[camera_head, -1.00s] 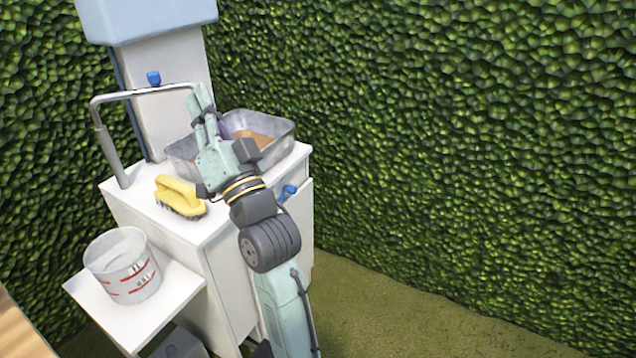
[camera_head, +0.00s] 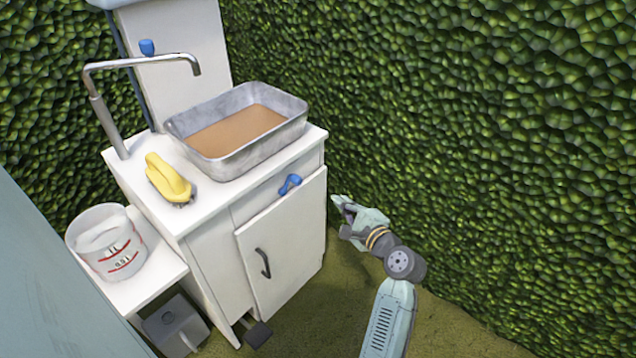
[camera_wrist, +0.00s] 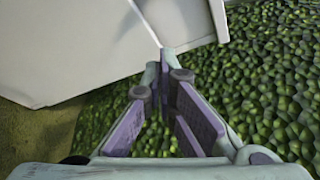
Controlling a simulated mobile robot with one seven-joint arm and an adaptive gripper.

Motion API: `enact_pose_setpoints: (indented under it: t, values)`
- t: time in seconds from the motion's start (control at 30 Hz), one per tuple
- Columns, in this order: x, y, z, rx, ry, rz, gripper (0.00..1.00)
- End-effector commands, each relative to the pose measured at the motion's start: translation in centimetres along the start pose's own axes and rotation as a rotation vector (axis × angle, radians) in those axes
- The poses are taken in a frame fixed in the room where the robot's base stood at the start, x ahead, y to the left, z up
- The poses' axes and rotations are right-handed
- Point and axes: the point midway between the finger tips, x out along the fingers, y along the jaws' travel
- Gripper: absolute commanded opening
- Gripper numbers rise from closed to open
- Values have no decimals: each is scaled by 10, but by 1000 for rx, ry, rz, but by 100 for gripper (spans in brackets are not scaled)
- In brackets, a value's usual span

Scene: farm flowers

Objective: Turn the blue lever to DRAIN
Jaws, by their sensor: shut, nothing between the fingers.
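The blue lever (camera_head: 289,184) sits on the white cabinet's front, above the door near its top right. It slants, one end up to the right and the other down to the left. I can read no DRAIN label. My gripper (camera_head: 340,205) is to the right of the cabinet, apart from the lever, pointing left toward it. In the wrist view my gripper (camera_wrist: 163,62) has its fingertips together, with nothing held. The lever does not show in the wrist view.
A metal basin (camera_head: 250,155) of brown water sits on the cabinet (camera_head: 205,215) under a faucet (camera_head: 140,62). A yellow brush (camera_head: 168,180) lies beside it. A second blue knob (camera_head: 147,47) is behind the faucet. A bucket (camera_head: 107,243) stands left. A hedge (camera_head: 480,120) closes the right side.

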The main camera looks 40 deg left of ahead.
Motion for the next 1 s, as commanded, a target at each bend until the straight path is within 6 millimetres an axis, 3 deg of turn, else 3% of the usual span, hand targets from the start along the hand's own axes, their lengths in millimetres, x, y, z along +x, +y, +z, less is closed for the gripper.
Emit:
enact_pose_setpoints:
  t: [0.23,0.37,0.83,1.0]
  values:
    - [3,-1,1,-3,-1,-1,0]
    - [15,-2,2,-3,-3,-1,0]
    - [104,-3,4,-5,-2,-1,0]
    - [91,-3,28,-6,0,0,0]
